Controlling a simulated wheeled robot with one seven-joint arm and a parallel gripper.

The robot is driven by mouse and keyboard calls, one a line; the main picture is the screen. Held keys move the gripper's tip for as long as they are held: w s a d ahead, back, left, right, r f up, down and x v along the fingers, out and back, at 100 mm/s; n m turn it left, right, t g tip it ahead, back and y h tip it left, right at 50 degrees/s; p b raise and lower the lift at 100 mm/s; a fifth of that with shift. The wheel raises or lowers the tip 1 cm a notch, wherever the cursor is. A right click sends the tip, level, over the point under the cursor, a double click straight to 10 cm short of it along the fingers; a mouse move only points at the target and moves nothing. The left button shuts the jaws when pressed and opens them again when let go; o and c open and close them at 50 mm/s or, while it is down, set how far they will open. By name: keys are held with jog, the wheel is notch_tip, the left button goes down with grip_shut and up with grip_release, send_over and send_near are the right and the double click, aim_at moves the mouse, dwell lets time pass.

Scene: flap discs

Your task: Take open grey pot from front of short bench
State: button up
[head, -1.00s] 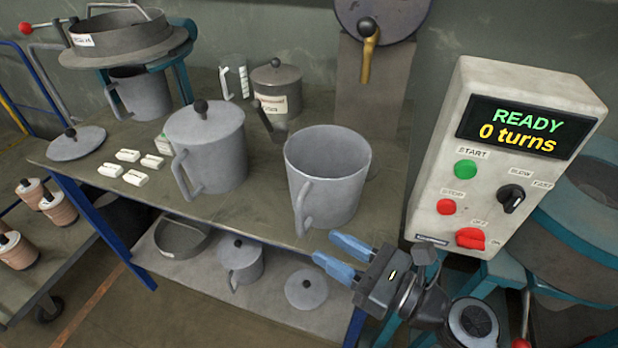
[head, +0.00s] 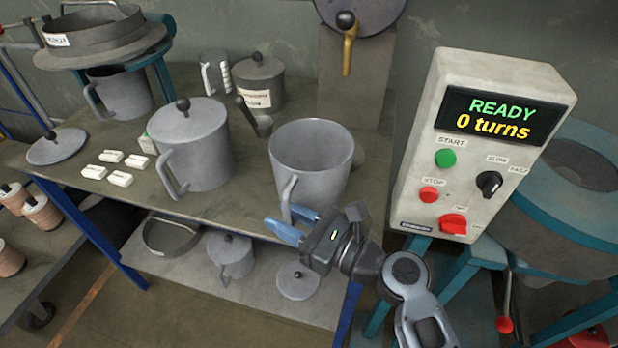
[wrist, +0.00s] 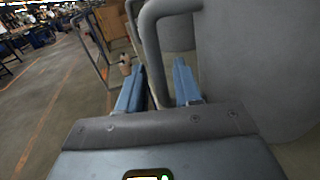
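The open grey pot (head: 318,150) stands upright at the front edge of the short bench (head: 232,212). It has no lid, and its handle (head: 287,200) faces the front left. My gripper (head: 290,220) is at the handle's lower part, with its two blue fingers apart. In the wrist view, my gripper (wrist: 160,72) has one finger on each side of the handle (wrist: 150,45), and the pot wall (wrist: 255,60) fills the right. A gap shows beside the handle, so the fingers look not shut on it.
A lidded grey pot (head: 190,150) stands just left of the open pot. White blocks (head: 112,156) and a flat lid (head: 57,147) lie further left. A control box (head: 480,150) reading READY, 0 turns stands close on the right. The lower shelf holds a small pot (head: 231,257).

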aim_at(285, 191)
grip_shut()
jog(key=shift+r, duration=0.15)
notch_tip(285, 191, up, 10)
jog(key=shift+f+p, duration=0.1)
jog(key=shift+p, duration=0.8)
